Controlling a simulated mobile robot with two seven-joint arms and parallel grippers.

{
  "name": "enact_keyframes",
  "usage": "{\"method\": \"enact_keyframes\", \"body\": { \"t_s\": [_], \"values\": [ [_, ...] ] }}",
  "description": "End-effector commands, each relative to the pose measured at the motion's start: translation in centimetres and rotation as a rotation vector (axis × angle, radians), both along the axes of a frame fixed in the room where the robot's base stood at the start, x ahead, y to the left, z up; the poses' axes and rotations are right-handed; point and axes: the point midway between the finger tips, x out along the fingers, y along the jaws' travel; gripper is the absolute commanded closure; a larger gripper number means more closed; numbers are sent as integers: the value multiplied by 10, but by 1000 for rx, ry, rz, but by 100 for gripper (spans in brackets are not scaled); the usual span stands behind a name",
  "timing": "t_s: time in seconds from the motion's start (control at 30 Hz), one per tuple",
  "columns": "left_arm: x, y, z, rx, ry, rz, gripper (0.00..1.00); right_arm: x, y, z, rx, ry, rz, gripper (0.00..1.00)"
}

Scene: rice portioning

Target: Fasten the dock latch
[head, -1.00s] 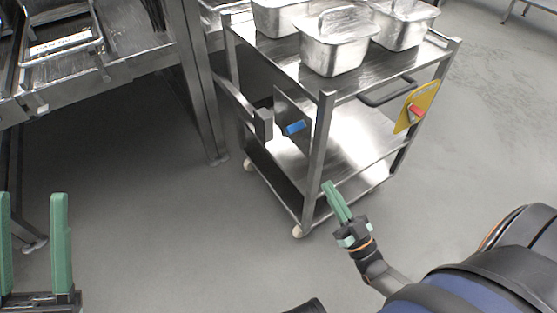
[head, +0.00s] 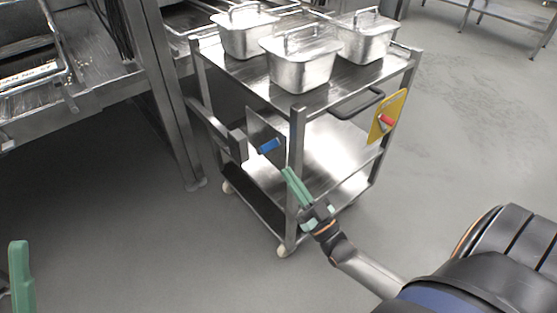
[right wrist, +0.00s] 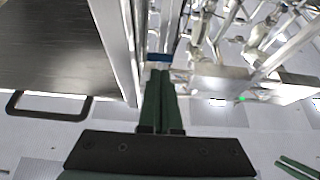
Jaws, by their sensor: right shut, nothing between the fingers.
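The blue latch handle (head: 270,146) sits on a dark grey plate (head: 262,128) on the left side of the steel cart (head: 297,170). My right gripper (head: 287,172) is shut and empty, its green fingertips a little below and right of the blue handle in the head view. In the right wrist view the blue handle (right wrist: 158,57) shows just beyond the tips of the shut fingers (right wrist: 160,72); I cannot tell whether they touch. My left gripper (head: 22,275) shows only one green finger at the lower left edge; the other is out of frame.
Lidded steel pans (head: 302,70) stand on the cart's top. A yellow plate with a red handle (head: 387,120) is on the cart's right side. A grey bracket arm (head: 225,135) reaches from the steel bench (head: 110,95) to the cart. The floor in front is clear.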

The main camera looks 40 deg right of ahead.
Motion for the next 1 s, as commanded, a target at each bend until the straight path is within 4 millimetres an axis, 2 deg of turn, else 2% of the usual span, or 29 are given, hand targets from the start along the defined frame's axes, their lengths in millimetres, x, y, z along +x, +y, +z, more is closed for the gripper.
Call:
{"method": "enact_keyframes", "body": {
  "t_s": [0.1, 0.33, 1.0],
  "values": [
    [0, 0, -4, -3, 3, -2, 50, 21, 2, 11, -1, -3, 0, 100],
    [0, -1, -7, -8, 8, -8, 50, 44, 4, 23, -1, -1, 0, 100],
    [0, -2, -3, -3, 7, -10, 50, 48, 4, 28, -1, 10, 0, 100]
  ]
}}
